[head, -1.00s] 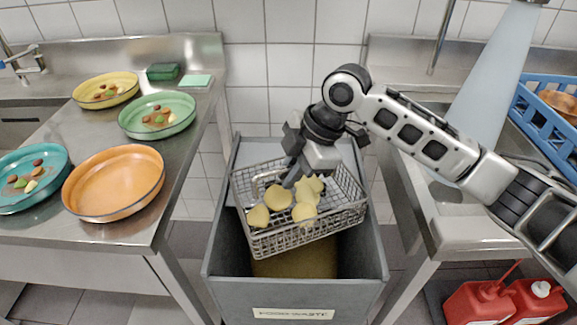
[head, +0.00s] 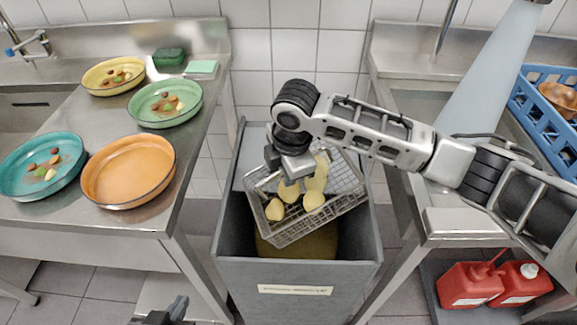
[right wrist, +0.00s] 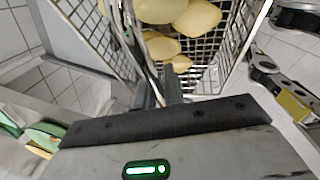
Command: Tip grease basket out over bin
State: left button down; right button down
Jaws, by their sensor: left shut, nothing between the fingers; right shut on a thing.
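The wire grease basket (head: 322,221) hangs over the mouth of the grey bin (head: 296,274), tilted with its near left side lower. Several pale yellow lumps (head: 314,203) are still inside it; they also show in the right wrist view (right wrist: 195,18). My right gripper (head: 291,182) is shut on the basket at its far left side, with the fingers partly hidden; the fingers show against the mesh in the right wrist view (right wrist: 160,92). A brownish mass (head: 318,243) lies in the bin below. My left gripper (head: 172,308) is shut and empty at the bottom edge, left of the bin.
A steel counter (head: 205,125) on the left holds several plates, including an orange one (head: 128,172) near its edge. A steel sink unit (head: 460,222) stands on the right with a blue rack (head: 545,115). Red canisters (head: 468,287) sit below it.

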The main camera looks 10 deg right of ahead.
jog(key=shift+a+r+h, duration=0.3)
jog(key=shift+r+h, duration=0.3)
jog(key=shift+r, duration=0.15)
jog(key=shift+a+h, duration=0.1)
jog(key=shift+h, duration=0.3)
pick_arm(q)
jog(key=shift+r, duration=0.4)
pick_arm(e)
jog(key=shift+r, duration=0.15)
jog(key=shift+s, duration=0.1)
jog(key=shift+a+r+n+t+h, duration=0.15)
jog(key=shift+r+t+h, duration=0.1)
jog(key=shift+h, duration=0.35)
jog(key=shift+a+r+n+t+h, duration=0.15)
jog(key=shift+r+h, duration=0.05)
jog(key=shift+h, duration=0.4)
jog(key=shift+a+r+h, duration=0.1)
jog(key=shift+r+h, duration=0.15)
jog(key=shift+h, duration=0.45)
